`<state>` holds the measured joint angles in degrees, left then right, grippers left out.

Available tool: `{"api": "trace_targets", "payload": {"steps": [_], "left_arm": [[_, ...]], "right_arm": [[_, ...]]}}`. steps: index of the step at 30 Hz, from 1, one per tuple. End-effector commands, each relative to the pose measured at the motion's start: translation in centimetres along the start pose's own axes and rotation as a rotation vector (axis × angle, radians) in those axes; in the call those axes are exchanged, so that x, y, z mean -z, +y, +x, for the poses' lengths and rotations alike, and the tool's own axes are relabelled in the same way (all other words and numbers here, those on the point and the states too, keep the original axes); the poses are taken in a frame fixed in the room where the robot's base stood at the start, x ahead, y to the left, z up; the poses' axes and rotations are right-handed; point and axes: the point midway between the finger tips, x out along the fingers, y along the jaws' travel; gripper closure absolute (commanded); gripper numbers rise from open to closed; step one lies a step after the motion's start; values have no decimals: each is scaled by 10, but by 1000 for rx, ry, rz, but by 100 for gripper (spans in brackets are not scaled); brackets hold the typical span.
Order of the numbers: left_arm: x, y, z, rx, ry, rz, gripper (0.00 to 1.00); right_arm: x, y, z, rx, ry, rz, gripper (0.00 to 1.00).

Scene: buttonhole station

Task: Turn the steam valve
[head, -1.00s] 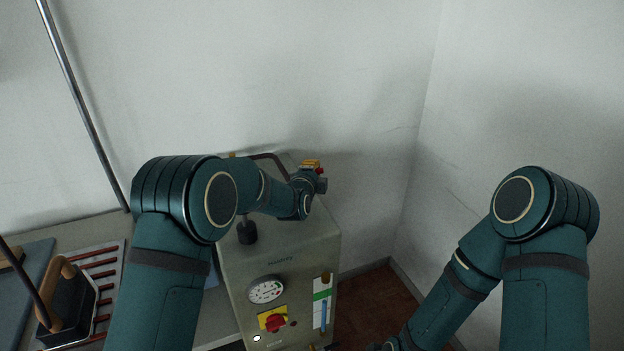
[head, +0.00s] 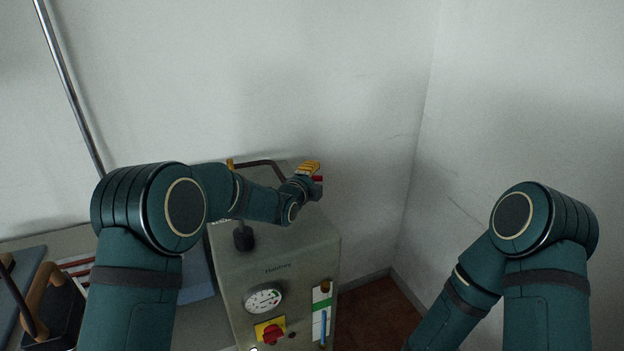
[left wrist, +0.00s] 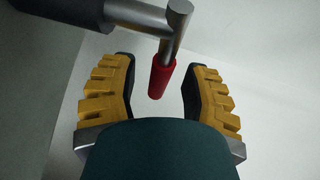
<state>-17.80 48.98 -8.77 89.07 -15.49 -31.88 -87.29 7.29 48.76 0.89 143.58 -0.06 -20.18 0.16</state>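The steam valve shows in the left wrist view as a metal stem with a cross bar (left wrist: 140,16) and a red-sleeved handle (left wrist: 161,78). In the head view a bit of the red handle (head: 317,178) shows at the boiler's top right. My left gripper (left wrist: 158,88) is open, with its yellow-backed fingers on either side of the red handle and apart from it. In the head view the left gripper (head: 309,168) is small and partly hides the valve. My right gripper is outside the views; only its arm shows at the right.
A grey boiler cabinet (head: 272,252) carries a gauge (head: 263,299), a red knob on a yellow plate (head: 271,332) and a sight glass (head: 322,315). An iron (head: 55,305) stands at the lower left. Walls close in behind and to the right.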

Motion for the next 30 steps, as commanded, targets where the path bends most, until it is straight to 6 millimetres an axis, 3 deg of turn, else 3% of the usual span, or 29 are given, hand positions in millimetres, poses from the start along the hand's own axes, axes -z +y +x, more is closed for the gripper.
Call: {"api": "trace_targets", "payload": {"steps": [8, 21, 30], "left_arm": [[1, -9, -2, 1, 0, 1, 53], [6, -85, -15, 8, 0, 0, 53], [8, -100, -18, 2, 0, 0, 53]], "right_arm": [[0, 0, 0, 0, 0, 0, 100], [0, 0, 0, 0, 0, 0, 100], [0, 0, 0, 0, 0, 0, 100]]}}
